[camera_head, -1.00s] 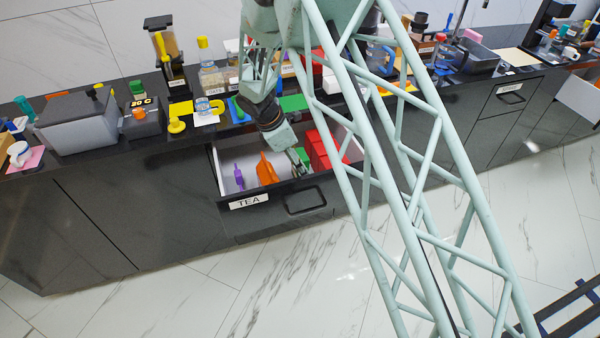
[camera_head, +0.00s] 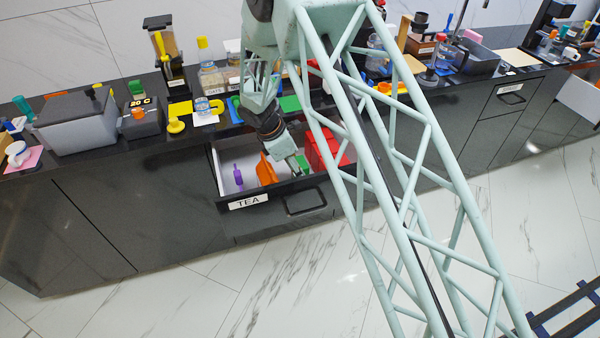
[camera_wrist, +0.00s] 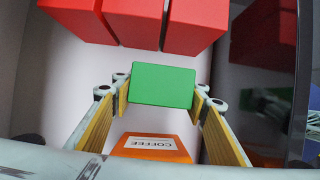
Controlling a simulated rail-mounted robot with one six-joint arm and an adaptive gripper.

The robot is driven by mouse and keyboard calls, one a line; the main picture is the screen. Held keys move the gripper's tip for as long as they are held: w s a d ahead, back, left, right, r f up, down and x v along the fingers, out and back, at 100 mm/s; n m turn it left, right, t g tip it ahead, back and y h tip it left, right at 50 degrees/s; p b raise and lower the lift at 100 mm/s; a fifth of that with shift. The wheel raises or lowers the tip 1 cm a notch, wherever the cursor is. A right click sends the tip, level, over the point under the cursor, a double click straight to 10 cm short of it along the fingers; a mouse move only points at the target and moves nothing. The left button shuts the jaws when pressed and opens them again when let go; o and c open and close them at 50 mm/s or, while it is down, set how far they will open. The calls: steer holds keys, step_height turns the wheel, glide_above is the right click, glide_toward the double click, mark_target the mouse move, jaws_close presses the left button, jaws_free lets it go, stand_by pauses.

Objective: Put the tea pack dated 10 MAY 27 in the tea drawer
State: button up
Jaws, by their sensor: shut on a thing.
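The tea drawer (camera_head: 222,182) stands open at the front of the black counter, with a TEA label (camera_head: 248,202) on its front. My gripper (camera_head: 301,170) is inside the drawer's opening, shut on a green pack (camera_wrist: 162,85). The green pack also shows between the fingertips in the head view (camera_head: 303,161). The face of the green pack toward the wrist camera is plain; no date is readable. Red packs (camera_wrist: 138,22) stand beyond it, apart from it. An orange pack (camera_wrist: 150,148) with a COFFEE label lies nearer the wrist camera.
A purple item (camera_head: 238,177) and the orange item (camera_head: 266,169) stand in the drawer left of my gripper. The red packs (camera_head: 322,151) fill its right side. The drawer's dark front wall (camera_wrist: 262,80) is close beside my gripper. Jars and boxes crowd the counter above.

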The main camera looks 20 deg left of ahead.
steer(key=shift+f, duration=0.1)
steer(key=o, duration=0.9)
steer(key=shift+p+v, duration=1.45)
steer(key=shift+v, duration=4.65)
steer(key=shift+w, duration=0.1)
